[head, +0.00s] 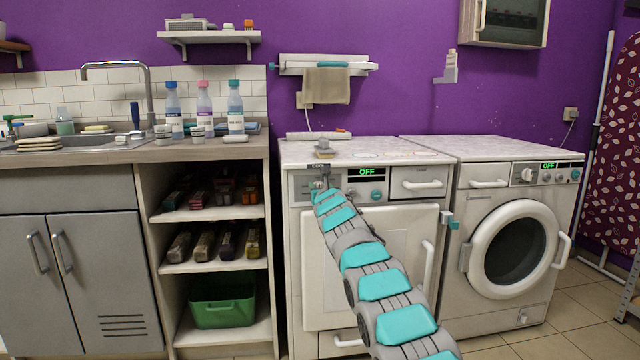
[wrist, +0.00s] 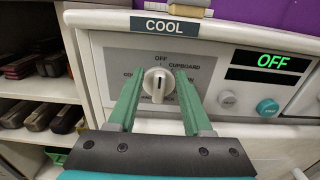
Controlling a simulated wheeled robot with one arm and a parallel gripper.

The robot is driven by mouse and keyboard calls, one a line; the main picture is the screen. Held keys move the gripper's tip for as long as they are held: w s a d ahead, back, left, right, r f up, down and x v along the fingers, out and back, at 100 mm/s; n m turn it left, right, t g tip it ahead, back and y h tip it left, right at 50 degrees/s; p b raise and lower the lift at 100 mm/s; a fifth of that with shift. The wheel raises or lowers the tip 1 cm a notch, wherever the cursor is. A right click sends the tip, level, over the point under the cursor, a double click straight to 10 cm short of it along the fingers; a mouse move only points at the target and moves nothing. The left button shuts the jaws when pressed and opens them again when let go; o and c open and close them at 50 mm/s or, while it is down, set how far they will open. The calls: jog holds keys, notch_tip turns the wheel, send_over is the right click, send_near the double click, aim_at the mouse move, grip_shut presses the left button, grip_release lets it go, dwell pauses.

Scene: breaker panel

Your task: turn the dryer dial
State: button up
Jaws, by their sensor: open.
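The dryer dial (wrist: 158,84) is a round white knob on a grey panel in the wrist view. Its dark mark stands about upright, towards the word OFF above it. CUPBOARD is printed at its upper right; other words are partly hidden by my fingers. My gripper (wrist: 160,75) is open, with one green finger on each side of the dial. I cannot tell whether either finger touches it. A sign reading COOL (wrist: 171,26) is above the panel. The dryer (head: 365,265) is the left machine in the head view, where my arm hides the dial.
The dryer's display (wrist: 270,62) reads OFF, with a grey button and a teal button (wrist: 267,107) below it. A washing machine (head: 515,240) stands to the right. An open shelf unit (head: 215,214) is on the left. A small block (head: 324,149) lies on the dryer's top.

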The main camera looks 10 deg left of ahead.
jog(key=shift+w, duration=0.1)
dwell(0.3)
grip_shut()
dwell(0.4)
